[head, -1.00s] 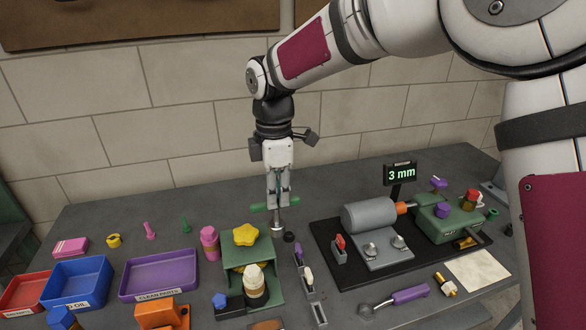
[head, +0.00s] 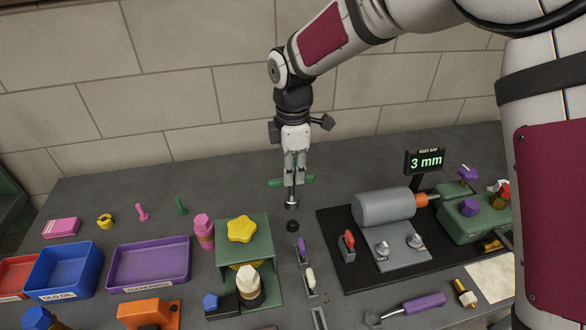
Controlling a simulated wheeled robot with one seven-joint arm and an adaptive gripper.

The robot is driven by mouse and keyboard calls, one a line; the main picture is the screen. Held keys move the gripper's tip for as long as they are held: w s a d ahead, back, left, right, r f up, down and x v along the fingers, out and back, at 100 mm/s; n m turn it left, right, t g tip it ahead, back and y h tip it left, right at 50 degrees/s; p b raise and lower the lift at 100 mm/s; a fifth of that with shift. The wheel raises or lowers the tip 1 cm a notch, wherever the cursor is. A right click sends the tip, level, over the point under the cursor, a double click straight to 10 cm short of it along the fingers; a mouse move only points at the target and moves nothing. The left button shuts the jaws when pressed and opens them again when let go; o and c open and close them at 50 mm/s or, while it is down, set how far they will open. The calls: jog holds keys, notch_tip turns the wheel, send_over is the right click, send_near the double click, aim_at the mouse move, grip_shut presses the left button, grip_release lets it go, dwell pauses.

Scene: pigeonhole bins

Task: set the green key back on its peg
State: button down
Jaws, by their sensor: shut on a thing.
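The green key (head: 275,183) has a crossbar handle and a grey shaft with a wider metal end pointing down. My gripper (head: 295,180) is shut on its handle, and the green bar sticks out at both sides. The key hangs upright above the table at the back, clear of it. A small dark round piece (head: 292,226) stands on the table just below the shaft's end, with a gap between them. It may be the peg, but I cannot tell for sure.
A green stand with a yellow star knob (head: 241,229) is at the front left of the key. A slotted rack (head: 303,252) is in front. A black mat with a grey motor (head: 383,207) lies to the right. A purple tray (head: 150,264) is at left.

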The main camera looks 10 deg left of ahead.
aim_at(294, 197)
jog(key=shift+w, duration=0.1)
jog(key=shift+d+f, duration=0.1)
jog(key=shift+f+b, duration=1.05)
jog(key=shift+f, duration=1.6)
jog(key=shift+f+b, duration=0.85)
jog(key=shift+f, duration=0.8)
jog(key=c, duration=1.5)
grip_release()
jog(key=shift+r+p, duration=0.7)
jog(key=shift+r, duration=1.85)
